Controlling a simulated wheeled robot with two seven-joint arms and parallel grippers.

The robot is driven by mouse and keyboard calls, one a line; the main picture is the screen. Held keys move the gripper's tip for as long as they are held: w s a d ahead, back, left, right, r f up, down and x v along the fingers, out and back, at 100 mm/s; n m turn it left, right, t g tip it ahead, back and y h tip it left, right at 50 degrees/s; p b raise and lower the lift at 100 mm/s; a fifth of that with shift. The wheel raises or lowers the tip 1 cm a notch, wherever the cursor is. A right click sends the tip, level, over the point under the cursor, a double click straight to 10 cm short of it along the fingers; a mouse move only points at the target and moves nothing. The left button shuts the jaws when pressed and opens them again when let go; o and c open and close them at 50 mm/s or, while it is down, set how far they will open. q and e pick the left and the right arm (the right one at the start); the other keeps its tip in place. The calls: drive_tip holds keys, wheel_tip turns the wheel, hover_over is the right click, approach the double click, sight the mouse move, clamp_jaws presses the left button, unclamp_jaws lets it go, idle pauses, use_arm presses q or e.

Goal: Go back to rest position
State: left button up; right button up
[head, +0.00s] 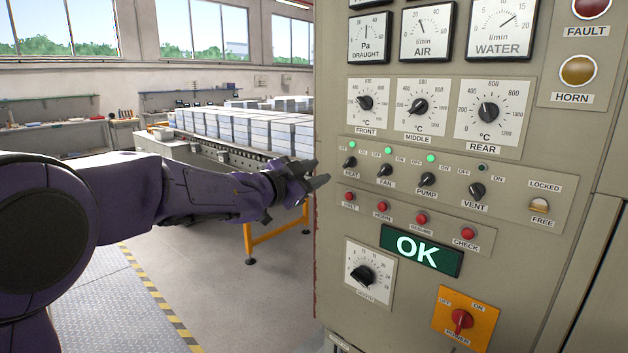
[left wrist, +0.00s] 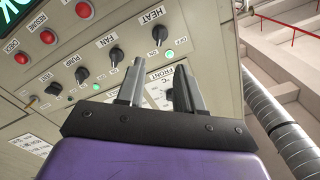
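My left gripper (head: 318,172) reaches in from the left and ends near the left edge of the grey control cabinet (head: 340,225). In the left wrist view the two fingers of this gripper (left wrist: 160,82) stand apart, with nothing between them. The HEAT knob (head: 349,162) is just right of the fingertips in the head view. It also shows in the left wrist view (left wrist: 158,34), beyond the fingers. I see no clear contact with the panel. My right gripper is in neither view.
The OK display (head: 421,250) is lit. The HEAT, FAN and PUMP lamps glow green; the VENT lamp (head: 483,167) is dark. A conveyor (head: 215,148) with grey blocks stands behind my left arm. The floor (head: 235,290) below the arm is clear.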

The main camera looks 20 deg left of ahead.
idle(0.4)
use_arm(q)
drive_tip(key=s+a+f+n+g+y, duration=0.1)
drive_tip(key=s+f+n+y, duration=0.3)
drive_tip(key=f, duration=0.8)
drive_tip(key=s+a+f+n+g+y, duration=0.15)
drive_tip(key=s+f+n, duration=0.35)
drive_tip(key=f, duration=0.7)
drive_tip(key=s+a+f+n+g+y, duration=0.1)
drive_tip(key=s+f+n+y, duration=0.1)
drive_tip(key=f+n, duration=0.75)
drive_tip(key=s+f+g, duration=0.3)
drive_tip(key=s+f, duration=0.5)
drive_tip(key=s, duration=0.3)
drive_tip(key=s+f+g+y, duration=0.1)
drive_tip(key=s+f+g, duration=0.3)
drive_tip(key=s+f, duration=0.4)
drive_tip(key=s+a+f+g+y, duration=0.1)
drive_tip(key=s+f+g, duration=0.2)
drive_tip(key=s+f, duration=0.6)
drive_tip(key=s, duration=0.6)
drive_tip(key=shift+s+m, duration=0.1)
drive_tip(key=shift+m, duration=0.15)
